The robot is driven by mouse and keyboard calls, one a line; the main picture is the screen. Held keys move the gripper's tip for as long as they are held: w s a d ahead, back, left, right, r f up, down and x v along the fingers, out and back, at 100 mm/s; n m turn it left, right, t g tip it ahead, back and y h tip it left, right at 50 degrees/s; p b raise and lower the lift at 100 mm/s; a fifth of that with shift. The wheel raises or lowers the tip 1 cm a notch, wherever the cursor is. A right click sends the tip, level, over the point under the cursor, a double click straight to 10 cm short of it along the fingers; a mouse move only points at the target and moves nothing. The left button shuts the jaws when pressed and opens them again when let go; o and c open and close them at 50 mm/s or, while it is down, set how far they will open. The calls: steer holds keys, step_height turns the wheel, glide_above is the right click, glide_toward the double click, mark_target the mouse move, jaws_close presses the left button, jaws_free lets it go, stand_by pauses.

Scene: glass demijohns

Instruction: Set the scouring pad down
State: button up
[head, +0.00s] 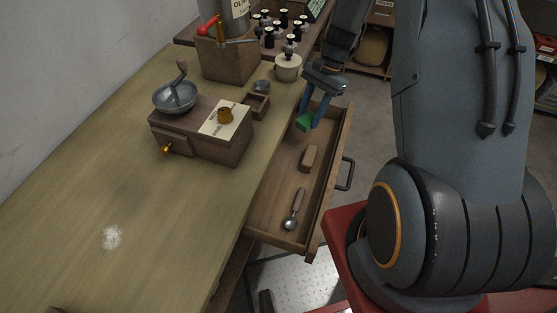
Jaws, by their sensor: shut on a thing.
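A green scouring pad (304,123) is at the tips of my gripper (308,115), which is shut on it. My gripper points down over the far part of an open wooden drawer (256,222). I cannot tell whether the pad touches the drawer floor or hangs just above it. A brown block-like item (310,158) and a scoop with a wooden handle (294,211) lie in the drawer, nearer than the pad.
A wooden grinder (202,145) with a metal bowl and a pale pot (288,66) stand on the table (70,190) left of the drawer. A wooden box (228,62) stands farther back. The table's near left is mostly clear, with a white powdery patch (112,237).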

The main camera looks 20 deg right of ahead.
steer(key=w+d+m+t+b, duration=0.15)
steer(key=d+m+t, duration=0.4)
steer(key=m, duration=0.65)
steer(key=p, duration=0.1)
glide_toward(315, 134)
steer(key=shift+m+g, duration=0.3)
steer(key=shift+g, duration=0.05)
steer(key=shift+w+x, duration=0.15)
steer(key=shift+x, duration=1.1)
steer(key=shift+w+x, duration=0.2)
steer(key=shift+x, duration=1)
steer(key=o, duration=1)
